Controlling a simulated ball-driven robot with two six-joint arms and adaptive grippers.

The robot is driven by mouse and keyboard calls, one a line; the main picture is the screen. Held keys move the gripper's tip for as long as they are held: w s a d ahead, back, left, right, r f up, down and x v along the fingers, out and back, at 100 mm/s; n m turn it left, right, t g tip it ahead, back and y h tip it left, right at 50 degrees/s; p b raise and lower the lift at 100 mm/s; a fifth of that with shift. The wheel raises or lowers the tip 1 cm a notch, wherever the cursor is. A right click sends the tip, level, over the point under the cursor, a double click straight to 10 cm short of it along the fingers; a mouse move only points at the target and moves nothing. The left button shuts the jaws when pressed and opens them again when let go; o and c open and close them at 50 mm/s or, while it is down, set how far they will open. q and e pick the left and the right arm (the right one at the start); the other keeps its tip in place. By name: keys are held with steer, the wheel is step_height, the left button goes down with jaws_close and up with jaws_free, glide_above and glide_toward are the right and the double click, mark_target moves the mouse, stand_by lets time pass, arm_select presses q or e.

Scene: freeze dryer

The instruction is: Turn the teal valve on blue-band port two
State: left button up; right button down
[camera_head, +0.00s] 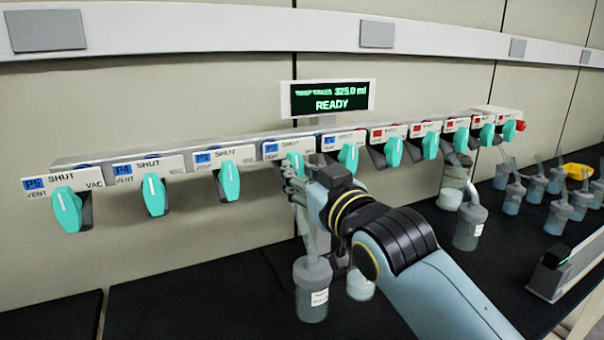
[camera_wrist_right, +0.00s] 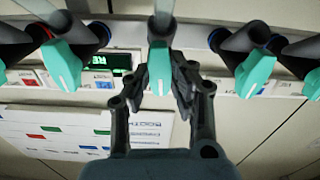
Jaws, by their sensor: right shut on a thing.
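The teal valve (camera_head: 296,161) of the blue-band port two hangs below its label plate (camera_head: 288,148), fourth from the left on the manifold. The small writing on that plate is not readable. My right gripper (camera_head: 291,177) is shut on this valve, and its fingers hide the lower part. In the right wrist view the valve (camera_wrist_right: 160,72) sits between the two fingers of the gripper (camera_wrist_right: 160,85), with its white line pointing toward the palm. My left gripper is not in view.
Neighbouring teal valves hang close on both sides, at port three (camera_head: 229,181) and at the first blue port (camera_head: 349,158). A display (camera_head: 330,97) above reads READY. Capped flasks (camera_head: 312,290) hang or stand below my right arm. A yellow item (camera_head: 577,170) lies at the far right.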

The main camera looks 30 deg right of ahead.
steer(key=shift+m, duration=0.5)
steer(key=c, duration=1.2)
jaws_free()
steer(key=shift+s, duration=0.2)
steer(key=s, duration=1.1)
steer(key=shift+s+a, duration=0.3)
steer(key=shift+a, duration=0.05)
